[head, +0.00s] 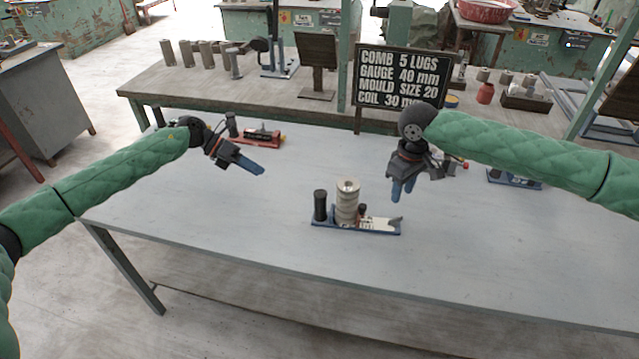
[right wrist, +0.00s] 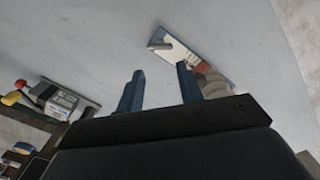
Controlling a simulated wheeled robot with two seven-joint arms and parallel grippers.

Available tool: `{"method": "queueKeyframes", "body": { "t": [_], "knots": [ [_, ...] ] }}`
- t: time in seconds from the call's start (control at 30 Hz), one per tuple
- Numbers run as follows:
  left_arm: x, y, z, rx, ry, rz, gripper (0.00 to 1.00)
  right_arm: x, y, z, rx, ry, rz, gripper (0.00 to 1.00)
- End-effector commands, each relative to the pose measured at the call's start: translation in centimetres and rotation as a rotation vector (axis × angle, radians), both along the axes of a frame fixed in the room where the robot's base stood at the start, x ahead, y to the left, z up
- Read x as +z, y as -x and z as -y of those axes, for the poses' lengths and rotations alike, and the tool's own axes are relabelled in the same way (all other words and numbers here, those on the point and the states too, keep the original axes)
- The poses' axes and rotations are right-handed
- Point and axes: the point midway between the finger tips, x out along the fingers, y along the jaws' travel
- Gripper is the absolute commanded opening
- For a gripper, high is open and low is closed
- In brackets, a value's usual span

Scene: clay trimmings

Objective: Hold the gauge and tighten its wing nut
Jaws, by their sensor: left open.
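The gauge (head: 346,205) stands upright on the middle of the table, on a blue base plate with a black post at left and a pale stacked column beside it. A small dark and red part sits right of the column; I cannot make out the wing nut. My left gripper (head: 252,168) is open and empty, left of and behind the gauge. My right gripper (head: 400,195) is open and empty, above and right of the gauge, apart from it. In the right wrist view its fingers (right wrist: 160,69) are spread, and one partly hides the gauge's column (right wrist: 213,82).
A sign (head: 400,80) reading "GAUGE 40 mm" stands behind the table. A red-based device (head: 262,138) lies at the back left, and another blue-based device (head: 515,180) at the right. The table (head: 200,210) is clear around the gauge and along its front.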

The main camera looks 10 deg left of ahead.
Motion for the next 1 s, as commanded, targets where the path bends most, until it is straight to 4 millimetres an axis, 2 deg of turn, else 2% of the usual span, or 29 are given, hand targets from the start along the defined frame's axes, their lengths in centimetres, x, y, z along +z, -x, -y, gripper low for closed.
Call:
{"method": "queueKeyframes", "body": {
  "t": [0.03, 0.2, 0.5, 0.7, 1.0],
  "knots": [
    [0.1, 0.4, 2.3, -0.085, -0.042, 0.045, 0.56, 0.0, 0.0, 0.0, 0.000, 0.000, 0.000, 0.36],
    [-0.6, 2.3, 8.2, -0.375, -0.212, 0.198, 0.56, 0.0, 0.0, 0.0, 0.000, 0.000, 0.000, 0.36],
    [-0.3, 4.5, 15.8, -0.871, -0.527, 0.469, 0.56, 0.0, 0.0, 0.0, 0.000, 0.000, 0.000, 0.36],
    [0.7, 5.0, 18.6, -1.118, -0.711, 0.602, 0.56, 0.0, 0.0, 0.0, 0.000, 0.000, 0.000, 0.36],
    [1.4, 5.1, 19.8, -1.251, -0.823, 0.669, 0.56, 0.0, 0.0, 0.0, 0.000, 0.000, 0.000, 0.36]
  ]
}}
